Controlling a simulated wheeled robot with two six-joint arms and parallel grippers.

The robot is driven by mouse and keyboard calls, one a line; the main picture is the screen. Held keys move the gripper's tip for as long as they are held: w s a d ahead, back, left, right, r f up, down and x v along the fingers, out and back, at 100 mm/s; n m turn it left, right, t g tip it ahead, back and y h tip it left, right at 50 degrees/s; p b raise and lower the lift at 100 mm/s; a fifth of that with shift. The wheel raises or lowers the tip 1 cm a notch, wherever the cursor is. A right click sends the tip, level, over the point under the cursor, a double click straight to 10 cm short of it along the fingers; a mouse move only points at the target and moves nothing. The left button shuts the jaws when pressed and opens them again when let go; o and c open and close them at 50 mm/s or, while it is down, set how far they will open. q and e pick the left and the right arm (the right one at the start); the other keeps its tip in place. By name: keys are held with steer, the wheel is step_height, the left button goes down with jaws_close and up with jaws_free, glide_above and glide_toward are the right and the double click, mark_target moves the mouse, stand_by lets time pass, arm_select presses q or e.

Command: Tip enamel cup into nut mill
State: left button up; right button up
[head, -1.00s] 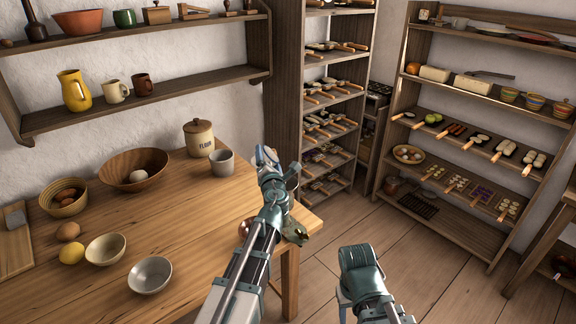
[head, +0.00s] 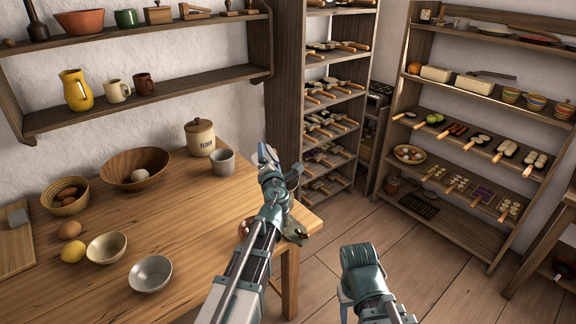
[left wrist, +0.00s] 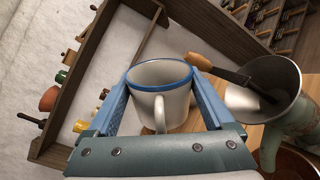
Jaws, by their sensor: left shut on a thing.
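A white enamel cup (left wrist: 160,85) with a blue rim sits between the two fingers of my left gripper (left wrist: 160,100) in the left wrist view, its handle toward the camera. The gripper is shut on it. In the head view my left gripper (head: 267,154) is raised near the table's right corner and mostly hides the cup. The nut mill shows in the left wrist view as a grey metal hopper (left wrist: 278,76) with a green body, right of the cup and apart from it. In the head view the mill's green body (head: 294,230) is partly behind my left arm. My right gripper (head: 358,258) is low, its jaws unclear.
A grey mug (head: 222,162) and a flour jar (head: 200,137) stand on the wooden table (head: 185,215). A copper bowl (head: 245,229) is partly hidden by my arm. Shelves stand behind.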

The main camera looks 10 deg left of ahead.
arm_select(q)
steer(key=shift+w+d+r+m+p, duration=0.15)
steer(key=shift+r+m+p, duration=0.1)
steer(key=shift+m, duration=0.6)
steer(key=shift+s+d+r+m+p, duration=0.1)
steer(key=shift+r+m+p, duration=0.1)
steer(key=shift+m, duration=0.65)
arm_select(e)
steer(key=shift+w+d+r, duration=0.1)
steer(key=shift+d+r, duration=0.35)
steer(key=shift+d, duration=0.2)
